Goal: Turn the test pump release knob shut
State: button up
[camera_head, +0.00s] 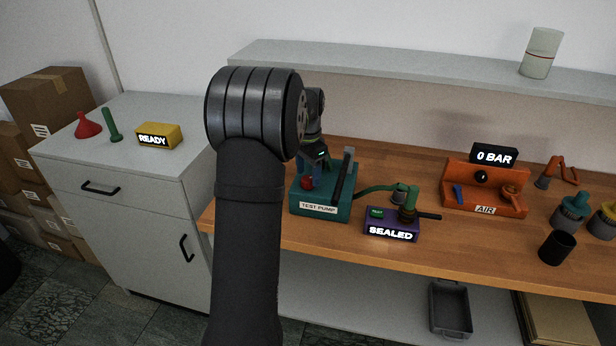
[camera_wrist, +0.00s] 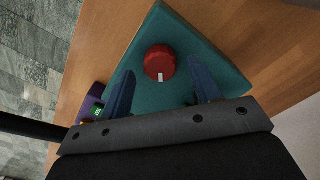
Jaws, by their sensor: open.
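The test pump (camera_head: 320,200) is a teal box on the wooden bench, with a label reading TEST PUMP on its front and an upright dark lever. Its red release knob (camera_head: 307,183) sits on top, partly beside my arm. In the wrist view the red knob (camera_wrist: 160,62) is round with a white mark on its lower edge. My gripper (camera_wrist: 160,88) is open above the teal pump top (camera_wrist: 190,35), with blue fingers on either side below the knob in the picture. The knob shows ahead of the gap, and I cannot tell if either finger touches it.
A purple block (camera_head: 392,224) reading SEALED, with a green fitting, stands right of the pump, joined by a green hose. An orange AIR unit (camera_head: 485,200) reads 0 BAR. A black cup (camera_head: 557,247) stands near the front edge. A cabinet (camera_head: 120,185) with a yellow READY box is left.

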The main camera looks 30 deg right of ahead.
jog(key=shift+f, duration=1)
jog(key=c, duration=1)
jog(key=n, duration=0.4)
jog(key=shift+n, duration=0.4)
jog(key=n, duration=0.5)
jog(key=shift+r, duration=0.1)
jog(key=shift+n, duration=0.4)
